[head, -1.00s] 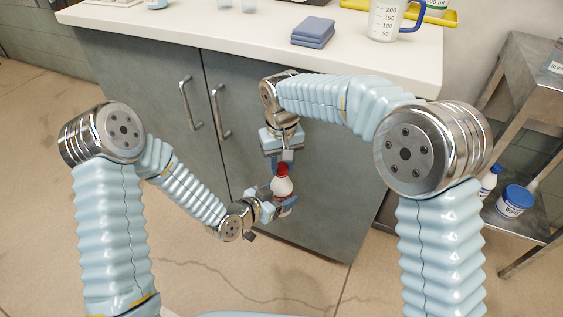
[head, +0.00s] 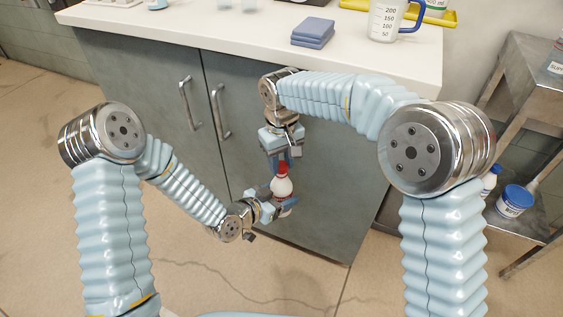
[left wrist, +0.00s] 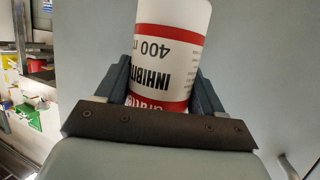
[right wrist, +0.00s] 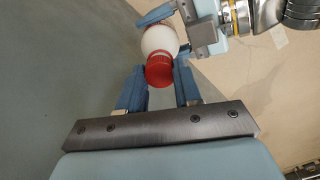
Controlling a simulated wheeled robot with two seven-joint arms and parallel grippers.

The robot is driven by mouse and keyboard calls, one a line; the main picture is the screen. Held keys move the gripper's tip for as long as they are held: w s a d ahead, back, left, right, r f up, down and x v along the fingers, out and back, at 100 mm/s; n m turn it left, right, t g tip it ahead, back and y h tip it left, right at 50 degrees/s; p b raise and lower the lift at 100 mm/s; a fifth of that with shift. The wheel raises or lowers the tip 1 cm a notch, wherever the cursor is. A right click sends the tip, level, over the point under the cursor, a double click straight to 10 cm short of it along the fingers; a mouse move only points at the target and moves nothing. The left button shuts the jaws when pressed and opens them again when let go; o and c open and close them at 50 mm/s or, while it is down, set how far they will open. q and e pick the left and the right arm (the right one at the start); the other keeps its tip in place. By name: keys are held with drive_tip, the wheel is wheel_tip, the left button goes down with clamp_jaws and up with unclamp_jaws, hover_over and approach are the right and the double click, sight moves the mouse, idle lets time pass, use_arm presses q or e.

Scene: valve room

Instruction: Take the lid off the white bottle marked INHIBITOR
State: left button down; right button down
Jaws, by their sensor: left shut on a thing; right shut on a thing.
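The white INHIBITOR bottle (head: 282,187) with red bands is held in the air in front of the cabinet. Its label shows in the left wrist view (left wrist: 165,62). My left gripper (head: 274,202) is shut around the bottle's body from the lower left. The red lid (right wrist: 159,70) sits at the top of the bottle, which shows white behind it in the right wrist view. My right gripper (right wrist: 158,84) is shut on the lid from above, one finger on each side. In the head view the fingers (head: 275,162) partly hide the lid. I cannot see any gap between lid and bottle.
The grey cabinet (head: 320,150) stands close behind the grippers. Its white counter (head: 240,42) carries blue folded cloths (head: 313,32) and a measuring jug (head: 386,20). A metal shelf (head: 530,225) with a blue-lidded tub (head: 515,200) stands at the right. Open floor lies in front.

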drive_tip(key=shift+r, duration=0.8)
